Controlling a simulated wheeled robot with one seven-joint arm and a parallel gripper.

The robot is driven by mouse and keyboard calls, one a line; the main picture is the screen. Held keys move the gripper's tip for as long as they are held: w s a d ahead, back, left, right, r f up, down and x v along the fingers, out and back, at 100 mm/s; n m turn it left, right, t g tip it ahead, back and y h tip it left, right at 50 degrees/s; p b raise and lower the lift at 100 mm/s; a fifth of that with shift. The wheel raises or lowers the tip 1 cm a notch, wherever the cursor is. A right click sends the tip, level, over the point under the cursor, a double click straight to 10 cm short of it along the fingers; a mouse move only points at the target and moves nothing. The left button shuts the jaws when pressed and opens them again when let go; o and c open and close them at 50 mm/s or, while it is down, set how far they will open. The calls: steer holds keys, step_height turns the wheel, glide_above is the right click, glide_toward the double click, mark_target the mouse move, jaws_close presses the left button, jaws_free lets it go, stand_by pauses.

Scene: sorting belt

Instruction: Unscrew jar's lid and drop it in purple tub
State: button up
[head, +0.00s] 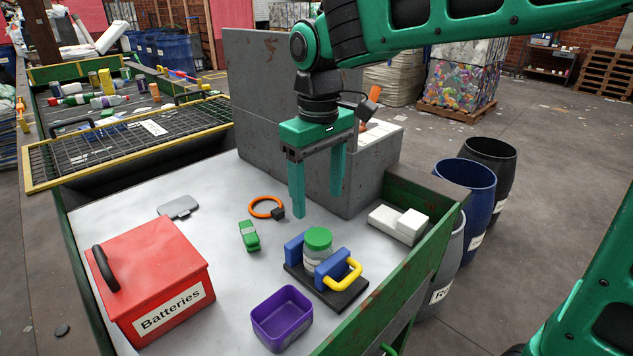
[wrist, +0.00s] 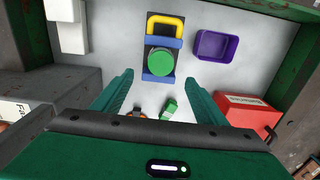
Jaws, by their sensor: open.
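The jar (head: 317,255) is clear with a green lid (head: 318,238) on top. It stands upright between the blue jaws of a clamp (head: 331,268) that has a yellow handle and a dark base. The green lid also shows in the wrist view (wrist: 161,61). The purple tub (head: 282,317) sits in front of the clamp and looks empty; in the wrist view it is right of the clamp (wrist: 217,46). My gripper (head: 318,205) is open and empty, above and behind the jar, with its fingers (wrist: 162,82) apart from the lid.
A red "Batteries" box (head: 150,280) stands at the left. A green object (head: 249,236) and an orange ring (head: 266,207) lie behind the clamp. White blocks (head: 398,224) lie to the right. A grey wall (head: 275,110) and green table edge (head: 425,245) bound the surface.

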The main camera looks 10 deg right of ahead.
mark_target(318, 236)
step_height(318, 236, down, 9)
steer(key=m, duration=0.7)
steer(key=shift+s+r, duration=0.1)
steer(key=shift+r, duration=0.05)
stand_by(0.3)
steer(key=c, duration=1.1)
